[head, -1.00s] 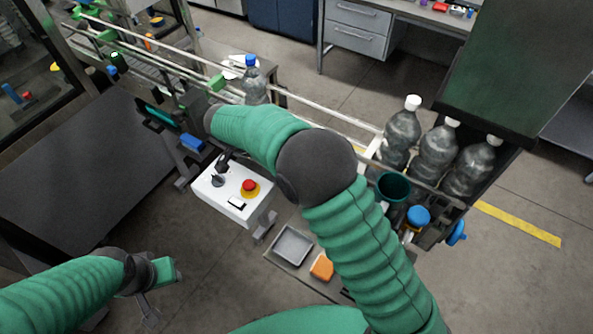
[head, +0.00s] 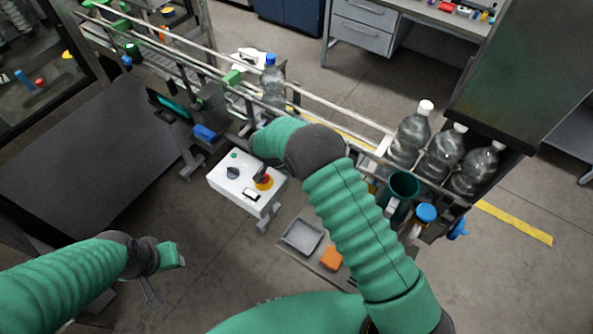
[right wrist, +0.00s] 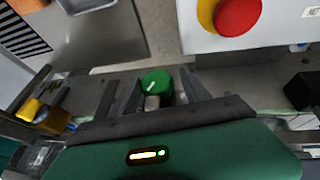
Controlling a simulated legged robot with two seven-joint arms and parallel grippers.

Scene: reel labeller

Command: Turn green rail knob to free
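The green knob (right wrist: 157,83), round with a pale mark on top, shows in the right wrist view, above a light stem. My right gripper (right wrist: 156,90) is open, with its dark fingers on either side of the knob. A gap seems to show on each side; contact cannot be made out. In the head view my right forearm hides this knob and most of the right gripper. My left gripper (head: 152,290) hangs at the lower left, away from the machine; its finger opening is unclear.
A white control box (head: 228,190) with a red stop button (right wrist: 236,14) is close to my right gripper. Bottles (head: 410,136) stand at the rail's right end, and one blue-capped bottle (head: 272,84) stands farther left. A grey tray (head: 302,236) and orange block (head: 332,258) lie below.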

